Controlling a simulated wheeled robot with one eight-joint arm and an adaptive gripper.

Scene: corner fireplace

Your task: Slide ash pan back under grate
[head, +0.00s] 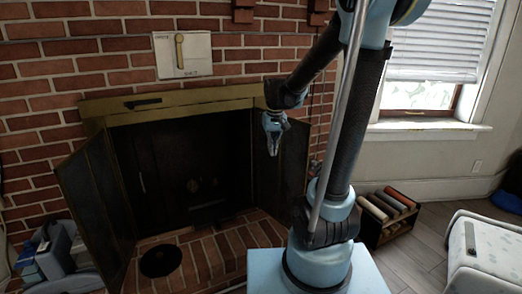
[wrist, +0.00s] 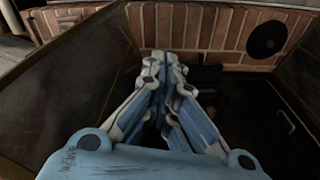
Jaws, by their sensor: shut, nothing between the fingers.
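The firebox (head: 185,150) is very dark. A dim grate (head: 203,187) with faint lumps shows low in its middle. A dark, low shape (head: 208,211) at the hearth edge below it may be the ash pan; its outline is too dark to tell how far out it sits. My gripper (head: 273,150) hangs fingers down, in front of the right part of the opening, above the hearth and apart from the grate. In the wrist view its fingers (wrist: 166,62) are together and empty, and they partly hide a dark boxy shape beyond them.
Open door panels flank the firebox, left (head: 95,195) and right (head: 292,160). A black round disc (head: 160,260) lies on the brick hearth (head: 215,250). A rack of rolls (head: 388,215) stands at right. A white control plate (head: 182,55) is on the wall above.

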